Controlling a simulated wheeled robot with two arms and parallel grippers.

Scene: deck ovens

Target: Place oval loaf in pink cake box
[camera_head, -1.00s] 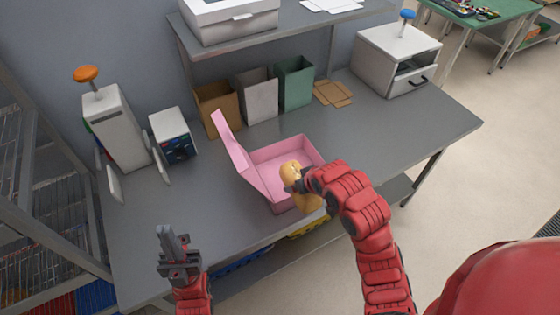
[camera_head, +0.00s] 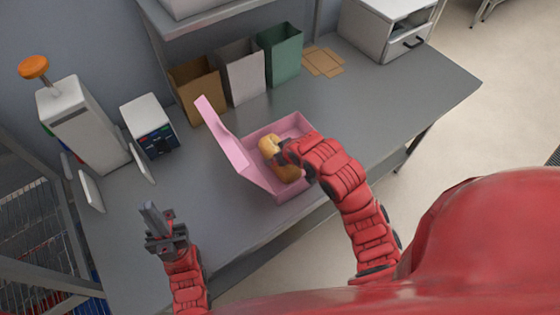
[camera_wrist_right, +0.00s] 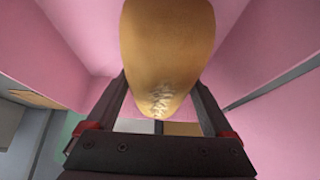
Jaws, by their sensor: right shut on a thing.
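The pink cake box (camera_head: 291,128) stands on the grey table with its lid (camera_head: 236,152) open toward the left. The oval loaf (camera_head: 287,172) is golden brown and held over the open box, near its front side. My right gripper (camera_head: 278,155) is shut on the loaf. In the right wrist view the loaf (camera_wrist_right: 168,50) sits between the two fingers, with pink box walls (camera_wrist_right: 60,60) around it. I cannot tell whether the loaf touches the box floor. My left gripper (camera_head: 155,222) is left of the box, over the table's front part, and holds nothing; its fingers look close together.
Brown (camera_head: 197,90), white (camera_head: 241,71) and green (camera_head: 279,54) bags stand behind the box. A white device with an orange knob (camera_head: 34,67) and a smaller white device (camera_head: 148,125) are at left. A drawer cabinet (camera_head: 385,28) stands at back right. The table's right part is clear.

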